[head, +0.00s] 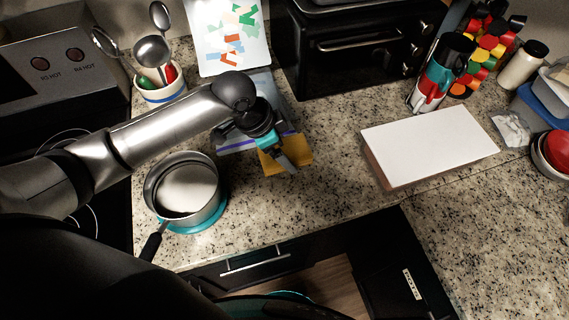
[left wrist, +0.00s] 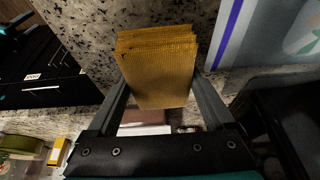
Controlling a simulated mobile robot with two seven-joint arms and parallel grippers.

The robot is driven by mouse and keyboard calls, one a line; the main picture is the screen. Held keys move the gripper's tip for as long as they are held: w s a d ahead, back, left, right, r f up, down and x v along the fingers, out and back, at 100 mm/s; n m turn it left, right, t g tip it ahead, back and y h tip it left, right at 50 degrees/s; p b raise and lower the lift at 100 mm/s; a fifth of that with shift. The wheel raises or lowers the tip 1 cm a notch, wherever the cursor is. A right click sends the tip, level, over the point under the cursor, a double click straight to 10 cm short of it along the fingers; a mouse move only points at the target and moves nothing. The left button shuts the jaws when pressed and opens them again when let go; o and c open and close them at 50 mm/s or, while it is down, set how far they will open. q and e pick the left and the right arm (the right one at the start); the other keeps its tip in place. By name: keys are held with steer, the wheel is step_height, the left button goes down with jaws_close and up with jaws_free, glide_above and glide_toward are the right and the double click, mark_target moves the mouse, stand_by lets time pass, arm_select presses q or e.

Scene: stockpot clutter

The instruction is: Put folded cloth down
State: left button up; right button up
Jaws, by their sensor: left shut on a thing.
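The folded cloth (head: 299,159) is mustard yellow and thick, with stacked layers. My left gripper (head: 284,160) is shut on it, over the counter just right of the steel pot. In the left wrist view the cloth (left wrist: 160,65) sits between the two fingers of the left gripper (left wrist: 162,88), with its layered edge facing the speckled counter. I cannot tell whether the cloth touches the counter or hangs just above it. The left gripper hides part of the cloth in the head view. My right gripper is not in view.
A steel pot (head: 187,188) stands on a teal trivet (head: 210,222) left of the cloth. A blue-grey bag or mat (head: 275,100) lies behind it. A white-topped box (head: 430,145) stands to the right. A black toaster oven (head: 350,50) is at the back. The counter (head: 320,205) between cloth and box is bare.

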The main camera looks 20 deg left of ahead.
arm_select(q)
steer(key=shift+f+b, duration=0.35)
steer(key=shift+f, duration=2.5)
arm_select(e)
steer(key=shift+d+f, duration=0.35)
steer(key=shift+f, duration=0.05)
arm_select(q)
steer(key=shift+f, duration=0.1)
steer(key=shift+f, duration=0.15)
steer(key=o, duration=0.9)
steer(key=shift+s+f, duration=0.1)
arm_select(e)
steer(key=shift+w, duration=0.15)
arm_select(q)
steer(key=shift+s, duration=0.1)
steer(key=shift+r, duration=0.4)
steer(key=p+v, duration=0.1)
steer(key=v, duration=1)
steer(key=shift+a+r+p, duration=0.2)
steer(key=shift+r+p, duration=0.2)
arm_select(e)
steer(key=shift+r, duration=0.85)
